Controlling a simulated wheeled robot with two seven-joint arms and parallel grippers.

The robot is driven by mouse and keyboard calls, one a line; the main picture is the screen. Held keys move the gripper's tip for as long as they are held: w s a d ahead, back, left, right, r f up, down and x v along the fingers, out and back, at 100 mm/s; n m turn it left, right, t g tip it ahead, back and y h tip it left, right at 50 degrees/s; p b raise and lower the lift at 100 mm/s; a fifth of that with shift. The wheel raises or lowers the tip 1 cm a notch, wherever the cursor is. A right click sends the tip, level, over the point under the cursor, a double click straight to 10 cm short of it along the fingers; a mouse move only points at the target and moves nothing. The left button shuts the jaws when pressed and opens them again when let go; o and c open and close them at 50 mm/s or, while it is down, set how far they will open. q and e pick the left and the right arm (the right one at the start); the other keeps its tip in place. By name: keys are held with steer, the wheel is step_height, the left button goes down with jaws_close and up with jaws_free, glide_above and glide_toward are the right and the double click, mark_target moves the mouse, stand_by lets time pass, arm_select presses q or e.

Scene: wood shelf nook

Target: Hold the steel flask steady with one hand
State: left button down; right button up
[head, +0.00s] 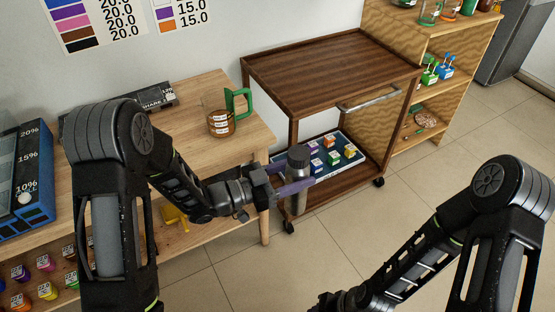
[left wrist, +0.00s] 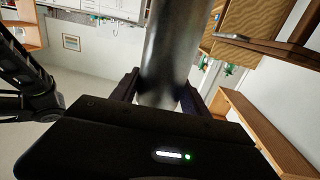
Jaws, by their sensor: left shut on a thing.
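The steel flask (head: 298,178) is a grey metal cylinder with a dark cap, in the middle of the head view. It stands upright in the air in front of the wooden cart. My left gripper (head: 292,187) is shut on the flask, its purple-grey fingers on either side of the body. In the left wrist view the flask (left wrist: 170,55) rises large and shiny between the fingers, and its top is cut off by the frame. My right arm comes in at the lower right of the head view; its gripper (head: 335,302) is partly cut off, and its fingers cannot be made out.
A dark wooden cart (head: 330,68) has an empty top and a blue tray (head: 325,170) of small coloured blocks below. A wooden table (head: 190,125) at left holds a green-handled jug (head: 222,122). A shelf unit (head: 465,40) stands at right. The floor in front is clear.

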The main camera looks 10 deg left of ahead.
arm_select(q)
steer(key=shift+s+d+m+g+h, duration=0.3)
steer(key=shift+d+m+g, duration=0.15)
steer(key=shift+d, duration=0.2)
steer(key=shift+a+f, duration=0.1)
